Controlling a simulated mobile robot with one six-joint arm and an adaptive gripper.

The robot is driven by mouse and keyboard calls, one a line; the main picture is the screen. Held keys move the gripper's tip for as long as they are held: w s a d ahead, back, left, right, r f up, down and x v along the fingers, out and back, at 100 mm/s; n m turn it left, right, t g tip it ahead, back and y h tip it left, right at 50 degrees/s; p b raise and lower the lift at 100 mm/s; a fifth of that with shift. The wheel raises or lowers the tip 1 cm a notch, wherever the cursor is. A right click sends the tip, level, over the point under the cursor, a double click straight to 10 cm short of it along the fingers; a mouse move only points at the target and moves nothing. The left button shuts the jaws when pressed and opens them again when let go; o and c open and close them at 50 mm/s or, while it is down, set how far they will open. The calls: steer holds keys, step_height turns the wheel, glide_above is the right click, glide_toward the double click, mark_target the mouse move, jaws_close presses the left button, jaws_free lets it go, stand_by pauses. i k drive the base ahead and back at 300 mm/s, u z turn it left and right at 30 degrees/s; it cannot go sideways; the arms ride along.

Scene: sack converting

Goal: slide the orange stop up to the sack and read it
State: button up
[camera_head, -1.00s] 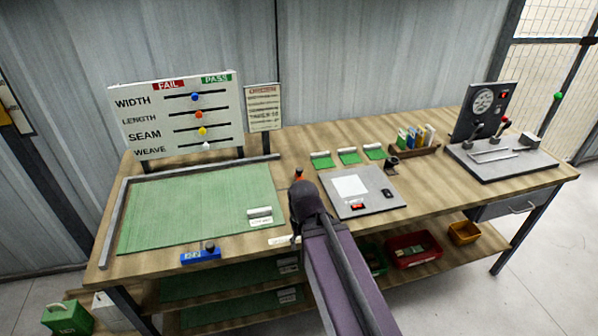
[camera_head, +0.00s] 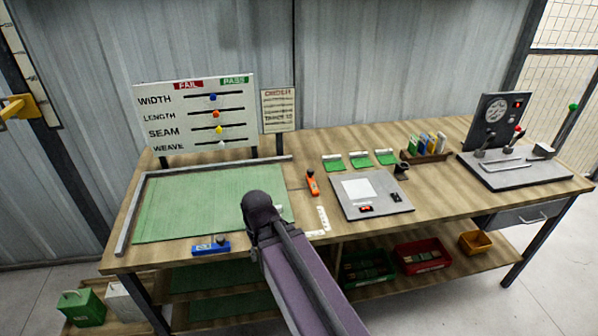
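The orange stop (camera_head: 312,184) lies on the wooden bench just right of the sack, with a small gap of bare wood between them. The green sack (camera_head: 195,205) lies flat against a grey corner fence on the left part of the bench. My gripper (camera_head: 256,208) is at the end of my purple arm, over the right front part of the sack and left of the orange stop. It hides part of the sack and its label. Its fingers are not visible, so I cannot see whether it is open or holds anything.
A blue stop (camera_head: 211,247) sits at the sack's front edge. The fail/pass board (camera_head: 196,115) with coloured sliders stands behind. A grey plate (camera_head: 368,195) lies right of the orange stop. A gauge machine (camera_head: 500,140) stands far right.

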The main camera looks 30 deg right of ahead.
mark_target(310, 172)
steer(key=u, duration=0.3)
steer(key=k, duration=0.85)
steer(key=z, duration=0.7)
steer(key=i, duration=1)
steer(key=z, duration=0.05)
